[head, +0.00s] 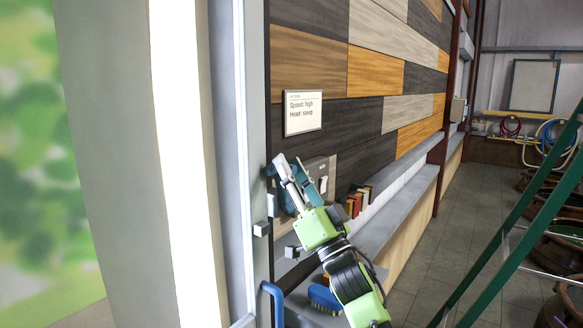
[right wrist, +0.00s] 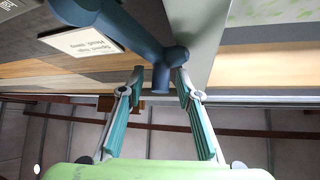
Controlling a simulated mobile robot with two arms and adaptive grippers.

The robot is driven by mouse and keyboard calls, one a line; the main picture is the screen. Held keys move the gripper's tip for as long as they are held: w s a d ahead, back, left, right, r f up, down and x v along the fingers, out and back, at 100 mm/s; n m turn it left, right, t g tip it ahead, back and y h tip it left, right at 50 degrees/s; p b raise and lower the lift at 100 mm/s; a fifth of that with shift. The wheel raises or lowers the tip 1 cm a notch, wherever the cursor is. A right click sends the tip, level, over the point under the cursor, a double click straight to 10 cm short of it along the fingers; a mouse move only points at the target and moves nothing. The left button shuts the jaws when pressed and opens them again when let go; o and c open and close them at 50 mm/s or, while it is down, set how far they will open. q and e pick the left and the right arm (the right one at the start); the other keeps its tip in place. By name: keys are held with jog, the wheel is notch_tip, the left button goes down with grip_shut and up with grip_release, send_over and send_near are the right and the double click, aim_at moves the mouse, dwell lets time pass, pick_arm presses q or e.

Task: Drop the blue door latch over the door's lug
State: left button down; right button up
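The blue latch (right wrist: 165,62) is a round bar with a short cross-piece at its end, in the right wrist view. In the head view little of it (head: 286,200) shows, beside my right gripper. My right gripper (head: 289,164) reaches up to the door edge. In the right wrist view its fingertips (right wrist: 160,72) stand on either side of the bar's end, with a narrow gap seen. Small grey blocks (head: 262,229) stick out along the door edge; I cannot tell which is the lug. My left gripper is out of view.
A blue handle (head: 273,303) sits low on the door edge. A sign (head: 303,112) hangs on the wood-panelled wall. A green ladder-like frame (head: 515,240) stands at right.

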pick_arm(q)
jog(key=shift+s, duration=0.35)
pick_arm(e)
grip_shut()
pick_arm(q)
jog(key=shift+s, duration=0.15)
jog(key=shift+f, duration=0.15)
